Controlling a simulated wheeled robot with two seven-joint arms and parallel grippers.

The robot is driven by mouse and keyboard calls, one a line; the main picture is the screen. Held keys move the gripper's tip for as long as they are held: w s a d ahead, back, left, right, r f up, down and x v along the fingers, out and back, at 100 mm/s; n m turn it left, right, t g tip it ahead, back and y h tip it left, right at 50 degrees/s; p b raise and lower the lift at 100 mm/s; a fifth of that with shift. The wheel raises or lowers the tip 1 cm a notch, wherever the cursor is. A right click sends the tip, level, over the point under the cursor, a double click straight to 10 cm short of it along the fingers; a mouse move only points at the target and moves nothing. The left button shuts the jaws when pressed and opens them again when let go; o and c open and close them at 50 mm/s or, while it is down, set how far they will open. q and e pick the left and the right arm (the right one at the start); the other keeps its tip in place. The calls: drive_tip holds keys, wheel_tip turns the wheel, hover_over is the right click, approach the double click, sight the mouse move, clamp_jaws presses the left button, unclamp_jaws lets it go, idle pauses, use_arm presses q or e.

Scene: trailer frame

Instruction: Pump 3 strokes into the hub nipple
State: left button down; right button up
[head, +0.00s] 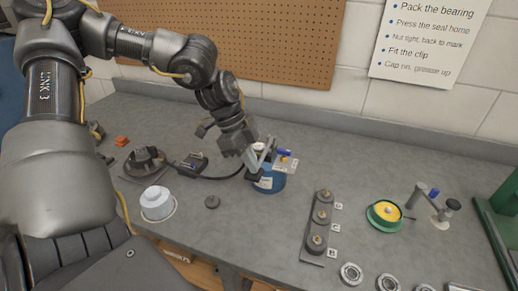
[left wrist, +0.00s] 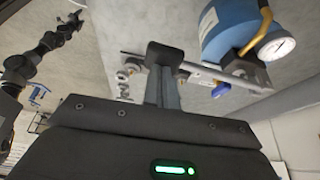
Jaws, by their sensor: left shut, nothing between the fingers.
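A blue canister pump (head: 270,182) stands on the bench. It also shows in the left wrist view (left wrist: 228,28), with a round white gauge (left wrist: 275,46) on a yellow tube and a pale bar, likely its lever (left wrist: 232,75). My left gripper (head: 253,172) is shut and empty, just at the pump's left side in the head view. I cannot tell whether it touches the lever. A black hose (head: 222,178) runs left from the pump to a small dark block (head: 193,162). A dark round hub-like part (head: 145,162) sits farther left; its nipple is not discernible. My right gripper is not in view.
A lettered plate with several posts (head: 319,222), a green dish with yellow contents (head: 385,214), a small stand (head: 420,195) and bearing rings (head: 351,273) are at right. Pegboard (head: 240,40) backs the bench.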

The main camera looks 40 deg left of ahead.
use_arm(q)
drive_tip(key=shift+f, duration=0.35)
drive_tip(key=shift+f+b, duration=0.45)
drive_tip(key=shift+b, duration=0.1)
drive_tip(key=shift+w+r+p, duration=0.15)
drive_tip(key=shift+r+p, duration=0.55)
drive_tip(key=shift+r, duration=0.25)
drive_tip(key=shift+w+a+r+p, duration=0.1)
drive_tip(key=shift+w+r+p, duration=0.1)
drive_tip(key=shift+r+p, duration=0.5)
drive_tip(key=shift+w+a+r+p, duration=0.15)
drive_tip(key=shift+r+p, duration=0.15)
drive_tip(key=shift+r, duration=0.75)
drive_tip(key=shift+w+r+p, duration=0.2)
drive_tip(key=shift+r+p, duration=0.3)
drive_tip(key=shift+r, duration=0.35)
drive_tip(key=shift+f, duration=0.15)
drive_tip(key=shift+s+d+f+b, duration=0.1)
drive_tip(key=shift+s+f+b, duration=0.1)
drive_tip(key=shift+f+b, duration=0.4)
drive_tip(key=shift+s+f+b, duration=0.15)
drive_tip(key=shift+f+b, duration=0.35)
drive_tip(key=shift+b, duration=0.05)
